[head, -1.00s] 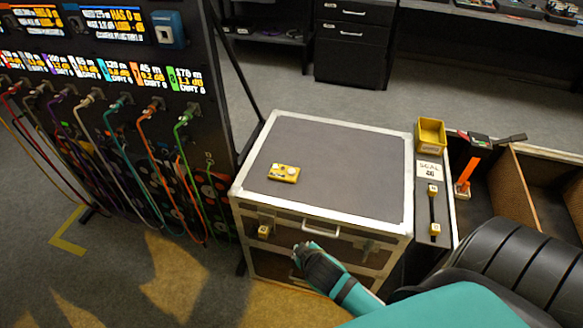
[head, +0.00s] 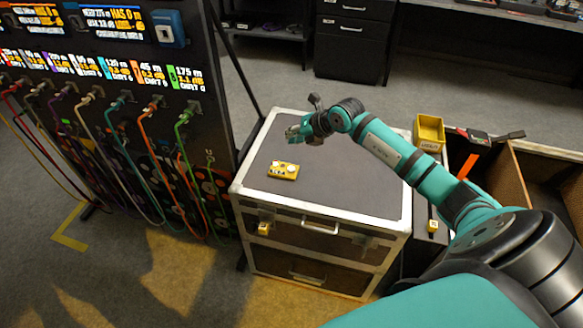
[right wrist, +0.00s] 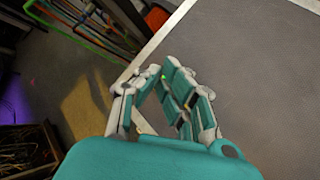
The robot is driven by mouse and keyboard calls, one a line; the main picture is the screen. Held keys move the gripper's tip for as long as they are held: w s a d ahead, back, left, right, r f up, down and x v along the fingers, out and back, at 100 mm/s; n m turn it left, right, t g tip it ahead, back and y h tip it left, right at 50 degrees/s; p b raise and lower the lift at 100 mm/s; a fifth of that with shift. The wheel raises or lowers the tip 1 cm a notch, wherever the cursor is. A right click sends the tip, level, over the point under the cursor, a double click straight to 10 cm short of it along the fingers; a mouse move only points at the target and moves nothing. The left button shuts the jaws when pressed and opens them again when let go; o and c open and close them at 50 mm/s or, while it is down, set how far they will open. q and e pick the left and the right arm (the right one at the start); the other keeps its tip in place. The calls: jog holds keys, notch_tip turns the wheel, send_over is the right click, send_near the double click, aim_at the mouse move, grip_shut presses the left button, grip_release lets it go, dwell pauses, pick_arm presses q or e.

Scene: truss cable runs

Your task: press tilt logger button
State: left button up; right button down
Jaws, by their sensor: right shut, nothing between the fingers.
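The tilt logger looks to be the small yellow box (head: 283,170) lying on the grey top of the flight case (head: 350,190). It has a pale round part and a small red spot on top. My right gripper (head: 292,134) is over the case top, beyond and above the yellow box, apart from it, and is shut and empty. In the right wrist view its fingers (right wrist: 160,78) point past the case's pale metal edge; I cannot make out the yellow box there. My left gripper is not in view.
A dark panel with coloured cables (head: 185,120) stands left of the case. A yellow bin (head: 429,132) and an orange-handled tool (head: 470,163) are at the right. Most of the case top is clear.

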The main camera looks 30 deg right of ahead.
jog(key=shift+f, duration=0.15)
jog(key=b, duration=0.6)
send_over(293, 167)
notch_tip(293, 167, down, 7)
jog(key=shift+r, duration=0.1)
jog(key=shift+f+b, duration=0.45)
jog(key=shift+f, duration=0.45)
dwell(0.5)
jog(key=shift+f, duration=0.45)
jog(key=shift+f+b, duration=0.45)
jog(key=shift+f, duration=0.1)
dwell(0.5)
jog(key=shift+r, duration=0.15)
jog(key=shift+r+p, duration=0.8)
jog(key=shift+p, duration=0.05)
